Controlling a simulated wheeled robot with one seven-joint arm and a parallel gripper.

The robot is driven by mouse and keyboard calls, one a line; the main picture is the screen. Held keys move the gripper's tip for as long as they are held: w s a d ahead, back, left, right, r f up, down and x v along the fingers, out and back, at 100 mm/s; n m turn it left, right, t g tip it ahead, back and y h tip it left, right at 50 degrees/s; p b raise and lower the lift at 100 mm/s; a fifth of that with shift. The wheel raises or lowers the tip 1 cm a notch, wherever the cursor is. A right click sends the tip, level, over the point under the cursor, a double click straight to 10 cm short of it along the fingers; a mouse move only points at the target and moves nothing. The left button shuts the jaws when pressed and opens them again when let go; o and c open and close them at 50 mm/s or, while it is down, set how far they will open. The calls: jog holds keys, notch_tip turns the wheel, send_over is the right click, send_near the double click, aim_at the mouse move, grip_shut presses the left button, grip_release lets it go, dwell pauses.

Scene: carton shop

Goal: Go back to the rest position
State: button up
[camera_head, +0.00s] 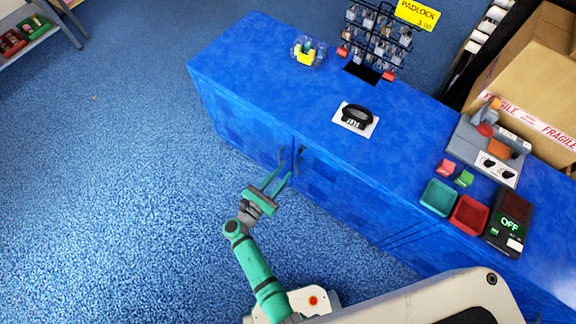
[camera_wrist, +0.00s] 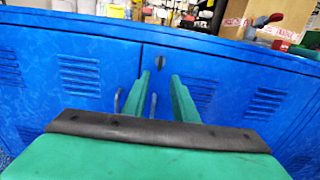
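My gripper (camera_head: 277,179) is at the end of my green arm, in front of the blue cabinet (camera_head: 240,128) and below its top edge. Its two green fingers are spread apart with nothing between them. In the wrist view my gripper (camera_wrist: 162,85) points at the cabinet doors (camera_wrist: 90,75), which are shut and have vent slots. The door handles (camera_wrist: 152,104) stand behind and between the fingers. I cannot tell from these frames whether the fingers touch a handle.
The counter carries a black padlock-like item on a white card (camera_head: 356,120), a padlock rack (camera_head: 378,35), a green tray (camera_head: 438,197), a red tray (camera_head: 468,215) and a device reading OFF (camera_head: 510,224). Cartons (camera_head: 530,80) stand behind.

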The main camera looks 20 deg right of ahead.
jog(key=shift+s+a, duration=0.35)
jog(key=shift+a, duration=0.1)
dwell(0.3)
jog(key=s+f+m+g+y, duration=0.2)
jog(key=s+f+m+y, duration=0.25)
jog(key=s+f, duration=0.45)
jog(key=s+a+m+y, duration=0.5)
jog(key=s+m+y, duration=0.1)
jog(key=s, duration=0.5)
jog(key=s+a+r+m+t+y, duration=0.1)
jog(key=r+m, duration=0.4)
jog(key=r, duration=0.5)
jog(key=s+a+r+m+t+y, duration=0.1)
jog(key=s+r+m+t, duration=0.2)
jog(key=r, duration=0.8)
jog(key=s+a+r+m+t+y, duration=0.1)
jog(key=s+r+m+t, duration=0.1)
jog(key=s+r+m, duration=0.2)
notch_tip(320, 180, up, 7)
jog(key=m, duration=0.3)
jog(key=shift+s+f+y, duration=0.15)
jog(key=shift+s+y, duration=0.1)
jog(key=shift+y, duration=0.1)
